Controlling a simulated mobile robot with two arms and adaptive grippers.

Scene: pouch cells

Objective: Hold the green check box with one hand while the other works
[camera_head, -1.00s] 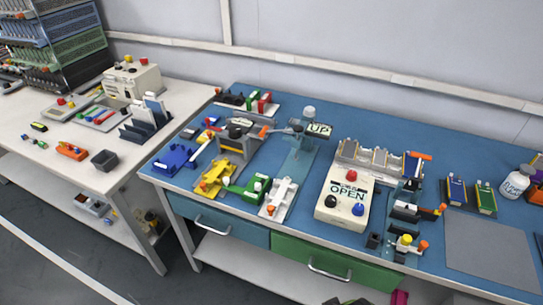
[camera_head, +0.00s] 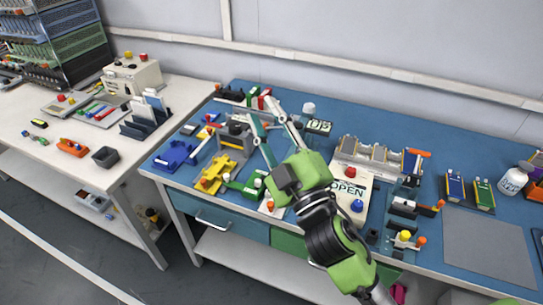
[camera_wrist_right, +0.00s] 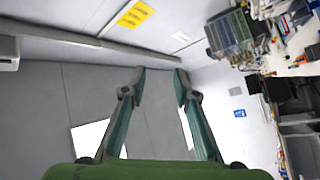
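A small green fixture with a white part (camera_head: 247,187) stands near the front edge of the blue bench, beside the yellow fixture (camera_head: 216,176); I take it to be the green check box. My right gripper (camera_head: 263,112) reaches in from the bottom, above the bench and beyond the green fixture. The arm covers part of the bench just right of it. In the right wrist view the two fingers (camera_wrist_right: 160,80) are apart with nothing between them, facing the grey wall. My left gripper is not in view.
A blue fixture (camera_head: 175,156) lies left of the yellow one. A white box marked OPEN (camera_head: 350,186), partly behind my arm, has red and blue buttons. A grey mat (camera_head: 490,250) lies bare at right. A white side table (camera_head: 70,165) stands left.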

